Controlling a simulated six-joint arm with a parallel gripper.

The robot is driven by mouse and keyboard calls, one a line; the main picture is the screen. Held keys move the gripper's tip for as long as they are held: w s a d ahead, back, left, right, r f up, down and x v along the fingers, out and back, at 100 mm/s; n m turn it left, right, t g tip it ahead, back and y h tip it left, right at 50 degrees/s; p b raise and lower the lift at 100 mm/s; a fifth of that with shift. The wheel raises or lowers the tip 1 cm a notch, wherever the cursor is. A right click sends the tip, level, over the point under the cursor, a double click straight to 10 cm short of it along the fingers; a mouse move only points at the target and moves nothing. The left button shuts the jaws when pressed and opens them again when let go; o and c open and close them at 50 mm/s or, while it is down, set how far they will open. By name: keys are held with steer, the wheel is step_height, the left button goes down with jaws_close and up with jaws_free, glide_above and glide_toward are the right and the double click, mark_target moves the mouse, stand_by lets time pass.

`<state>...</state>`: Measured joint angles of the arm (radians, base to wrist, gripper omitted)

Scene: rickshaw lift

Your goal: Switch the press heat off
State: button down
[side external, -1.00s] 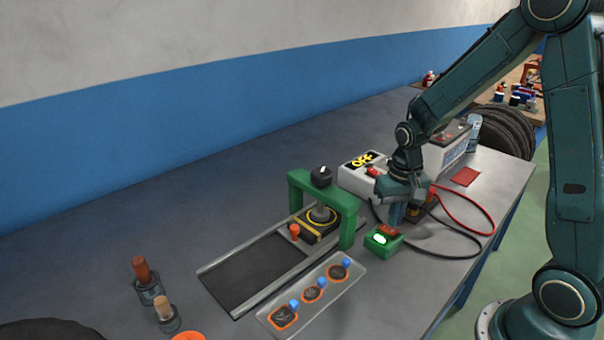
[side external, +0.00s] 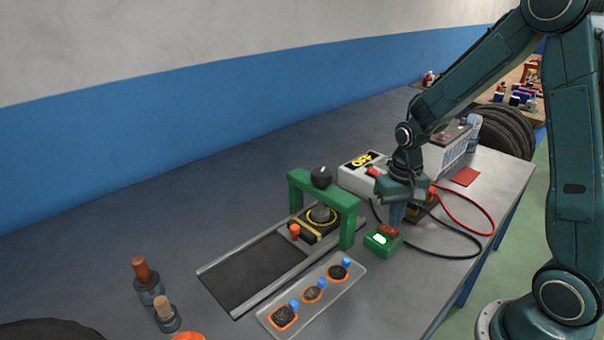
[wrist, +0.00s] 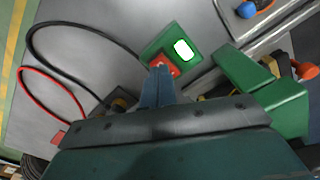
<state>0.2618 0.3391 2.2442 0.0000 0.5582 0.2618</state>
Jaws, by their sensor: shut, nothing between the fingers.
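A small green switch box (side external: 383,240) sits on the bench to the right of the green press frame (side external: 348,232). It carries a red switch (side external: 389,230) and a lamp (side external: 379,239) that is lit whitish green. In the wrist view the box (wrist: 152,50) shows the bright lamp (wrist: 183,49) and the red switch (wrist: 172,69). My gripper (side external: 395,222) points down at the switch end of the box with its fingers together and empty. In the wrist view the fingertips (wrist: 160,72) overlap the red switch; I cannot tell whether they touch it.
A tray (side external: 268,317) with several orange-rimmed patches lies before the press. Black (side external: 438,244) and red (side external: 478,202) cables loop right of the box. A white unit (side external: 352,181) and a battery (side external: 452,150) stand behind my gripper.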

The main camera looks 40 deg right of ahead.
steer(key=shift+f, duration=0.95)
stand_by(1.2)
steer(key=shift+r, duration=3.5)
steer(key=shift+r, duration=0.1)
step_height(320, 180, up, 10)
steer(key=n+t, duration=0.3)
glide_above(393, 231)
steer(key=s+a, duration=0.5)
steer(key=s, duration=0.1)
steer(key=s+a+r+n+t, duration=0.1)
steer(key=s+r, duration=0.1)
steer(key=s, duration=0.2)
steer(key=s+a+r+n+t, duration=0.1)
steer(key=s+a+r+n, duration=0.1)
steer(key=s, duration=0.3)
steer(key=shift+a+r+t, duration=0.25)
steer(key=shift+t, duration=0.05)
